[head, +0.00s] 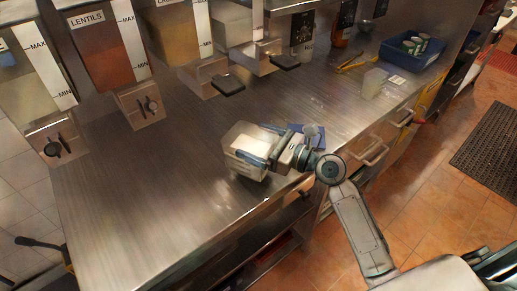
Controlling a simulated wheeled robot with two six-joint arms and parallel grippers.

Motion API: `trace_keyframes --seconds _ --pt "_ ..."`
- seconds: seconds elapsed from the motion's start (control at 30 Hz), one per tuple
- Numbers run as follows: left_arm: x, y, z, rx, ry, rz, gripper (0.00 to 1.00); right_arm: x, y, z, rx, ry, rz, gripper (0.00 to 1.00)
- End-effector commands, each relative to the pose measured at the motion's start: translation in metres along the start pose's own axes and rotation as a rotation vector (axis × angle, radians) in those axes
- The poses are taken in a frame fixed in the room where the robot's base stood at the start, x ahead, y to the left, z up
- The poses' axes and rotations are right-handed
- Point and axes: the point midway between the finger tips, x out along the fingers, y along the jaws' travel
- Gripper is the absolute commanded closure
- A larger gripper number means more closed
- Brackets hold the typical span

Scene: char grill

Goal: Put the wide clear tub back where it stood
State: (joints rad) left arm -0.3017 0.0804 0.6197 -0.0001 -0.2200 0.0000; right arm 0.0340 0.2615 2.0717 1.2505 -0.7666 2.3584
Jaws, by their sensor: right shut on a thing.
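The wide clear tub (243,139) is on or just above the steel counter (175,185), near its front edge; I cannot tell whether it touches the counter. It looks upright and something pale shows inside it. My right gripper (262,147) reaches in from the right and is shut on the tub, its blue-grey fingers at the tub's right side. The gripper hides part of that side. My left gripper is not in view.
Tall dispensers, one marked LENTILS (95,45), line the back. A small clear container (374,83) and a blue bin (412,50) with cans stand at the far right. A blue item (316,131) lies behind my right wrist. The counter's left part is clear.

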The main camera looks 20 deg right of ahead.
Motion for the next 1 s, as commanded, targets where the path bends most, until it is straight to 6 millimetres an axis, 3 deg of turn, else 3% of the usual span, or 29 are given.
trace_keyframes --seconds 0.3,0.7,0.73,1.0 --pt "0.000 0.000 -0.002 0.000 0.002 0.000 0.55 0.001 -0.002 -0.031 0.001 -0.002 -0.001 0.73" --pt "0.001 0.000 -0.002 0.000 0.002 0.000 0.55 0.001 -0.001 -0.037 0.000 -0.003 0.000 0.73" --pt "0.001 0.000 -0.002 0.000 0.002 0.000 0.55 0.000 -0.001 -0.038 0.000 0.000 0.000 0.03" --pt "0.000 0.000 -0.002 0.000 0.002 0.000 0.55 0.000 -0.001 -0.037 -0.001 0.000 0.000 0.00"
